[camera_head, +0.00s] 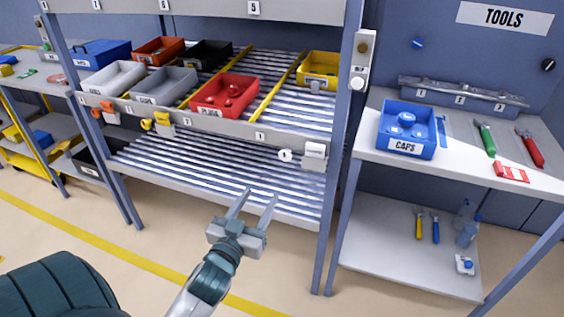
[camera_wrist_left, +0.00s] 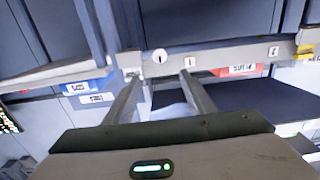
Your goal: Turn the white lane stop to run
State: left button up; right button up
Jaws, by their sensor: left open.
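The white lane stop (camera_head: 315,150) sits on the front rail of the middle rack, at its right end by the post. A round white tag (camera_head: 285,155) is just left of it. My left gripper (camera_head: 261,194) is open and empty, below and left of the stop in the head view and apart from it. In the left wrist view, a white block that looks like the stop (camera_wrist_left: 130,63) shows beyond the left finger, partly hidden. The open fingers (camera_wrist_left: 162,75) show there with nothing between them. My right gripper is not in view.
Orange (camera_head: 98,112) and yellow (camera_head: 150,123) stops sit farther left on the rail. A red bin (camera_head: 225,95) and yellow bin (camera_head: 318,70) stand on the rollers above. A blue post (camera_head: 345,130) is right of the white stop. The floor before the rack is clear.

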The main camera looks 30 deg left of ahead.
pick_arm(q)
jog(key=shift+w, duration=0.1)
jog(key=p, duration=0.2)
send_near(285, 157)
jog(key=x, duration=0.6)
jog(key=shift+w+a, duration=0.3)
jog(key=shift+w, duration=0.55)
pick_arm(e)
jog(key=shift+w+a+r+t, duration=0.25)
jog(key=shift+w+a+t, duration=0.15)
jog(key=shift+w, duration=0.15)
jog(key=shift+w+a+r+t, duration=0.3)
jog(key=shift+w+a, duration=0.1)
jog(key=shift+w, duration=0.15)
pick_arm(q)
grip_shut()
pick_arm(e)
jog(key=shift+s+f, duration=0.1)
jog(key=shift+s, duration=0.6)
